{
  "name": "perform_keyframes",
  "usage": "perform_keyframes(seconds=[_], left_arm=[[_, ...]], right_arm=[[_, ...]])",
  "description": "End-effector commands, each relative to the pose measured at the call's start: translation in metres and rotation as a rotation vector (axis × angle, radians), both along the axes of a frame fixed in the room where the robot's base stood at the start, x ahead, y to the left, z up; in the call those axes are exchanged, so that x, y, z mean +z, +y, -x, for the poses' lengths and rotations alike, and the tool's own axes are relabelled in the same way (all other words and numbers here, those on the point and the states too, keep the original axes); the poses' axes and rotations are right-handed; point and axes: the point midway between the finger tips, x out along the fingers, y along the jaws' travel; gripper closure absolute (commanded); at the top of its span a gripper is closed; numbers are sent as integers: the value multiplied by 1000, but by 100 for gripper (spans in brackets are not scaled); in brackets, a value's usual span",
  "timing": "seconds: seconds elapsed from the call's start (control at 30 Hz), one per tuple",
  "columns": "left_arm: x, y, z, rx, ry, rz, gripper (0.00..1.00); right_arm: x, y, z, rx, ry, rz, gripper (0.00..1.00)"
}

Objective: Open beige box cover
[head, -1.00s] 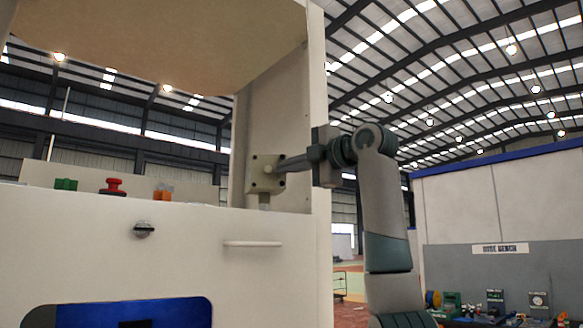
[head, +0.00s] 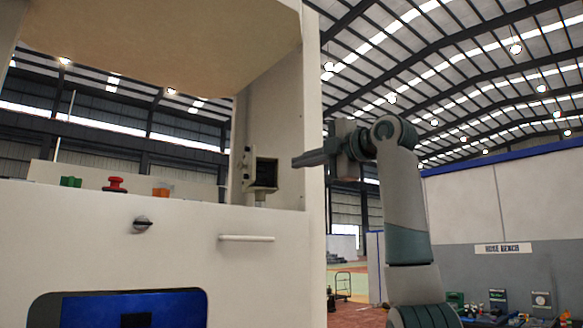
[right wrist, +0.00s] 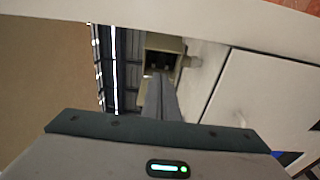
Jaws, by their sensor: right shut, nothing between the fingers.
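The beige box (head: 262,173) is mounted on the white upright panel above the machine's front. Its front is open and its dark inside shows. The cover (head: 247,168) stands swung out at the box's left side, seen nearly edge-on. In the right wrist view the open box (right wrist: 164,43) lies just beyond the fingertips. My right gripper (head: 297,161) is shut and empty, to the right of the box and apart from it. Its closed fingers (right wrist: 158,90) point at the box in the right wrist view. My left gripper is not in view.
A white machine (head: 90,245) fills the left, with a green block (head: 70,182), red button (head: 115,184) and orange block (head: 162,189) on top. A white handle bar (head: 246,238) sticks out below the box. A beige overhang (head: 170,40) is above.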

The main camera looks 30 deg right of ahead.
Motion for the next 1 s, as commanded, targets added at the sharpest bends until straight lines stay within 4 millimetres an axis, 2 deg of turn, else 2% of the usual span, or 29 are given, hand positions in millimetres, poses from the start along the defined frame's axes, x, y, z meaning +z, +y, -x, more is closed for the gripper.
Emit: perform_keyframes(seconds=[0.2, 0.33, 1.0], left_arm=[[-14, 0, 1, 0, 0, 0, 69], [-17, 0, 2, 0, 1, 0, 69], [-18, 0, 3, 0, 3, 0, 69]], right_arm=[[-2, -25, 23, -2, -1, -2, 100], [-1, -34, 31, -1, 0, -2, 100], [0, -39, 35, 0, 0, -1, 100]])
